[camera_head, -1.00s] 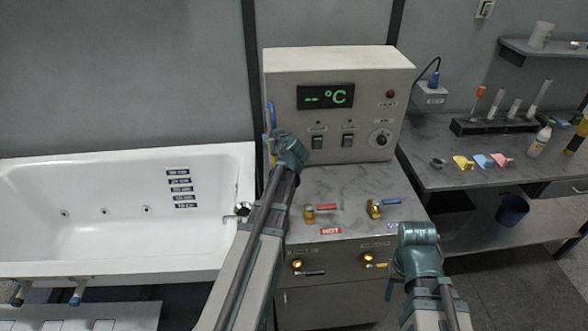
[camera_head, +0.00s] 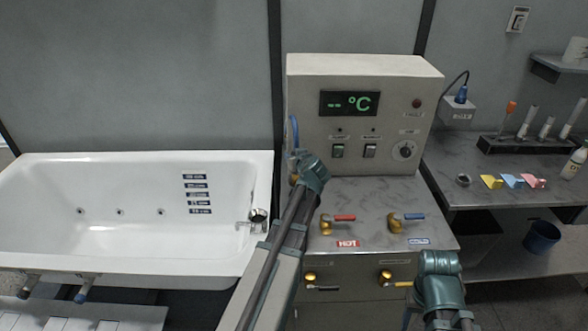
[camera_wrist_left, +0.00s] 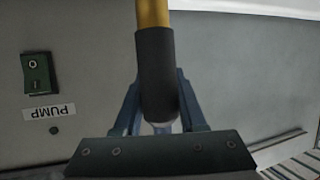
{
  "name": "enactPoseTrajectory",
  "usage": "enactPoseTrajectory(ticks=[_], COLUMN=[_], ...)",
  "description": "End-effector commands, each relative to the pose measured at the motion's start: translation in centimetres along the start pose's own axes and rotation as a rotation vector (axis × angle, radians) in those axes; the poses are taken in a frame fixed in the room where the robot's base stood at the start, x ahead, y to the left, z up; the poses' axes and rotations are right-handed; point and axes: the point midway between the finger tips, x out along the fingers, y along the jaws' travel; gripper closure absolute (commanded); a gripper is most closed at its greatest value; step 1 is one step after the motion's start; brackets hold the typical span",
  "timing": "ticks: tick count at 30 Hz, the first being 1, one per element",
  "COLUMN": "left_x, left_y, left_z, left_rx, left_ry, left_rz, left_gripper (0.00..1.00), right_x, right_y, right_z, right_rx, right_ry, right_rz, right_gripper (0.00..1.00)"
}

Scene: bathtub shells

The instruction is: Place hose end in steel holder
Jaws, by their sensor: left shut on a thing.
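In the left wrist view, the hose end (camera_wrist_left: 156,75) is a dark sleeve with a brass-coloured piece above it and a pale tip below. My left gripper (camera_wrist_left: 155,125) is shut on it, one finger on each side. In the head view, my left gripper (camera_head: 298,158) is in front of the cabinet's left edge, and its wrist mostly hides the hose end. The steel holder (camera_head: 259,217) is a small metal cup at the tub's right end, apart from my gripper, below it and to its left. My right arm's wrist (camera_head: 440,266) shows at lower right; its jaws are not clearly visible.
The white bathtub (camera_head: 110,256) fills the left. The control cabinet (camera_head: 365,70) stands behind my left gripper, above a counter with red (camera_head: 338,217) and blue (camera_head: 408,216) levers. A side bench (camera_head: 470,205) at right carries a test tube rack and coloured pieces.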

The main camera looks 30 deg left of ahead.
Motion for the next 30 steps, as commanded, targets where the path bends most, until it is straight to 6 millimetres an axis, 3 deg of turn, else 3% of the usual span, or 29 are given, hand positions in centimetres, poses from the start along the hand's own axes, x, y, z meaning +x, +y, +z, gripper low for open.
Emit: enactPoseTrajectory(ticks=[10, 23, 24, 28, 30], left_x=[1.4, 1.6, 1.5, 1.5, 1.5], left_y=[0.0, 0.0, 0.0, 0.0, 0.0], left_z=[3.5, 3.7, 3.7, 3.6, 3.6], left_rx=[0.000, 0.000, 0.000, 0.000, 0.000], left_ry=[0.000, 0.000, 0.000, 0.000, 0.000], left_rz=[0.000, 0.000, 0.000, 0.000, 0.000], left_gripper=[1.00, 1.00, 0.56, 0.33, 0.30], right_x=[3.7, 4.0, 4.0, 3.9, 3.9], right_y=[-0.4, -0.4, -0.4, -0.4, -0.4], right_z=[-0.2, -0.2, -0.2, -0.2, -0.2], right_rx=[0.000, 0.000, 0.000, 0.000, 0.000], right_ry=[0.000, 0.000, 0.000, 0.000, 0.000], right_rz=[0.000, 0.000, 0.000, 0.000, 0.000], right_gripper=[0.45, 0.45, 0.45, 0.45, 0.45])
